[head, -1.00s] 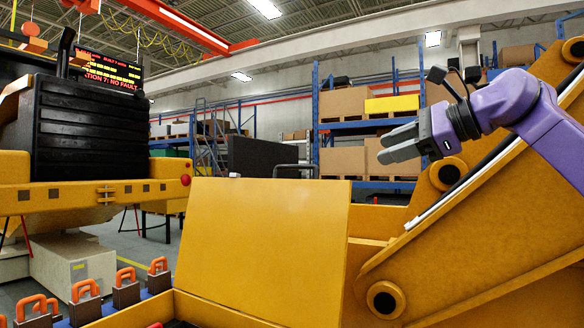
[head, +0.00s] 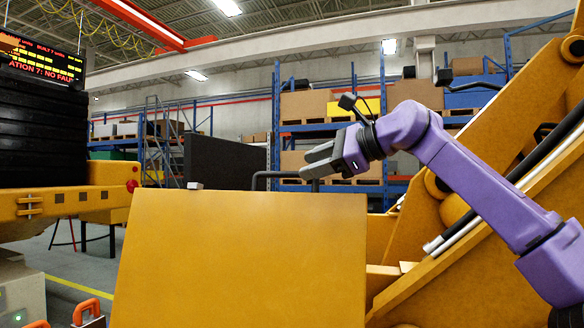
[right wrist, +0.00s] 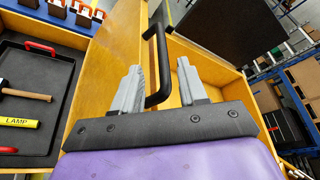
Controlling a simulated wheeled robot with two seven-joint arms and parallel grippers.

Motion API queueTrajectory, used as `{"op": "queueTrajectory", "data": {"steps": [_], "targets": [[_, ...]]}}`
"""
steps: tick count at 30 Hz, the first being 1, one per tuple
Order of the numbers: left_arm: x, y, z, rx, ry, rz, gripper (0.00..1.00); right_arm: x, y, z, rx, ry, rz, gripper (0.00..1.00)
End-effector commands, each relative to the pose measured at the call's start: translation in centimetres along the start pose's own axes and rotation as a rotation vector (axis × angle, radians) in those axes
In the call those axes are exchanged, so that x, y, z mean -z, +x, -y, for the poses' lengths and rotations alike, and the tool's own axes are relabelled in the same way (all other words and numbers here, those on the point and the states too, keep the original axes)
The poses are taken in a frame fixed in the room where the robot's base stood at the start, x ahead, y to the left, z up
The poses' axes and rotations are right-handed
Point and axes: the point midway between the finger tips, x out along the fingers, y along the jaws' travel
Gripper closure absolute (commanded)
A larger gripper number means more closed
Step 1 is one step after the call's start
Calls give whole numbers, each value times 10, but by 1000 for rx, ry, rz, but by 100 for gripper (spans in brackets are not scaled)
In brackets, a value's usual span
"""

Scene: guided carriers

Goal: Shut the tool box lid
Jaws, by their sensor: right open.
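The tool box lid (head: 240,260) is a broad yellow panel standing raised in the middle of the head view. In the right wrist view the lid (right wrist: 117,42) shows from above. A black bar handle (head: 268,175) is on its far side near the top edge. My right gripper (head: 304,164) is open at the right end of this handle. In the right wrist view the handle (right wrist: 153,50) appears between the two spread grey fingers (right wrist: 158,68); I cannot tell whether they touch it. The box interior is hidden in the head view. My left gripper is not in view.
A yellow carrier (head: 65,203) stands at the left. A large yellow sloping structure (head: 470,265) is at the right, under my arm.

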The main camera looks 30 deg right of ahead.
Motion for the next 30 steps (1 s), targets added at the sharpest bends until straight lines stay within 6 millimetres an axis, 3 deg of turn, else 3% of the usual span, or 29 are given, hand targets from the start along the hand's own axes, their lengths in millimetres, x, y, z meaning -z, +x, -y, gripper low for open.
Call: {"op": "queueTrajectory", "data": {"steps": [3,6,17,21,30], "targets": [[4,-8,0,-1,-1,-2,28,0,27,1,-5,2,-4,58],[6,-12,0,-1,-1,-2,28,0,41,1,-3,1,-3,58],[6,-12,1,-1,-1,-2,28,1,52,0,-1,1,0,58],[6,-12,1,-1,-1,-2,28,1,52,0,-2,1,0,100],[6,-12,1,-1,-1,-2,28,-4,55,-2,0,-12,0,100]]}}
